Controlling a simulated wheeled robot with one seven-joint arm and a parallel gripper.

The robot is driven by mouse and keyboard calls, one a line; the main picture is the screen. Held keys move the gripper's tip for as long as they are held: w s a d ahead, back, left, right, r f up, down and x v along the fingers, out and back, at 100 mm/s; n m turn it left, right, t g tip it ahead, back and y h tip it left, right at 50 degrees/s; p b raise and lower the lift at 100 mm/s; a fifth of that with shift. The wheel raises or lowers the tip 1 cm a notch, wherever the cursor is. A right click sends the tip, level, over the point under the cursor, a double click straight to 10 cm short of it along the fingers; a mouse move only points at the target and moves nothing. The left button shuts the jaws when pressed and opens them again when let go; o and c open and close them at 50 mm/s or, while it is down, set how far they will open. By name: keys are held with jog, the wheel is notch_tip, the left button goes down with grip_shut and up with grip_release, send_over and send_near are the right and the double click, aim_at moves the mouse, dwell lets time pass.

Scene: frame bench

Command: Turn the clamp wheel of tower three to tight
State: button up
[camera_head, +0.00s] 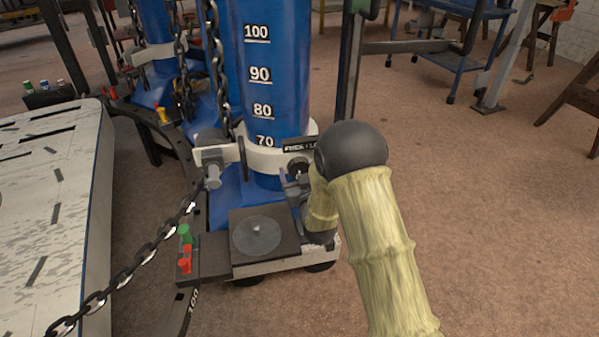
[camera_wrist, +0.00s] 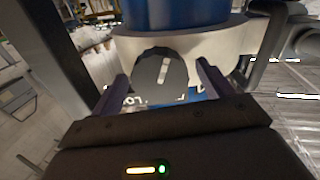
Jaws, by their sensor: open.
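The clamp wheel (camera_wrist: 163,72) is a dark round knob with a white line mark, on the white collar (camera_wrist: 222,45) of a blue tower. In the head view, the wheel (camera_head: 298,167) shows small beside my arm, under a black label that is partly hidden. The blue tower (camera_head: 272,60) carries a scale from 70 to 100. My gripper (camera_head: 289,184) is open at the collar. In the wrist view, its fingers (camera_wrist: 163,88) stand on either side of the wheel; whether they touch it is unclear. The label lettering below the wheel is partly covered.
A black base plate with a grey disc (camera_head: 256,236) lies in front of the tower. Chains (camera_head: 130,272) hang at left. Red and green pegs (camera_head: 185,250) stand beside the plate. A pale slotted bench (camera_head: 45,215) fills the left.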

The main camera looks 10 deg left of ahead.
jog(key=c, duration=1)
